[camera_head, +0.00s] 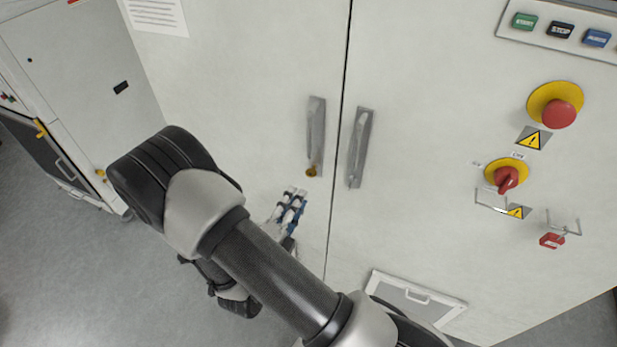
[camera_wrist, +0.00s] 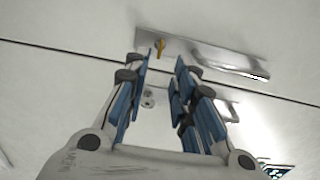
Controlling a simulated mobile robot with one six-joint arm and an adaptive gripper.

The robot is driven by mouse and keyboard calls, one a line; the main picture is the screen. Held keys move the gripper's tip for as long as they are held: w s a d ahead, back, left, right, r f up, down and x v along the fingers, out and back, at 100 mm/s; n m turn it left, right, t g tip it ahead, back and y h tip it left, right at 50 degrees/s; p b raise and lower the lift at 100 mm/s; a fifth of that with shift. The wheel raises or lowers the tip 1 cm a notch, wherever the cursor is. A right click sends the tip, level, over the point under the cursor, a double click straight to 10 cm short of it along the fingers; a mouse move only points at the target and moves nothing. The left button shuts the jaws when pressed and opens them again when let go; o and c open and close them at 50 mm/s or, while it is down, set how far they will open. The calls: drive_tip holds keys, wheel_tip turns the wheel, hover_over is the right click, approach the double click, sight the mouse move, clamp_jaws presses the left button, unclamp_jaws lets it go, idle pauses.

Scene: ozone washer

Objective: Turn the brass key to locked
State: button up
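The brass key (camera_head: 311,171) sits at the lower end of the left metal door handle (camera_head: 316,130) on the white cabinet. In the wrist view the key (camera_wrist: 160,46) shows at the left end of its handle plate (camera_wrist: 225,61), just beyond and between my fingertips. My gripper (camera_head: 295,192) is just below and left of the key in the head view. In the wrist view my gripper (camera_wrist: 167,62) is open, with a gap between its blue-padded fingers and nothing held. I cannot tell whether a fingertip touches the key.
A second door handle (camera_head: 359,148) stands to the right across the door seam. Further right are a red emergency button (camera_head: 558,113), a red rotary switch (camera_head: 507,179) and a red padlock (camera_head: 552,240). A grey hatch (camera_head: 415,300) is low on the door.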

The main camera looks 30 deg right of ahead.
sight(311, 173)
drive_tip(key=x, duration=0.9)
drive_tip(key=shift+c, duration=0.3)
clamp_jaws()
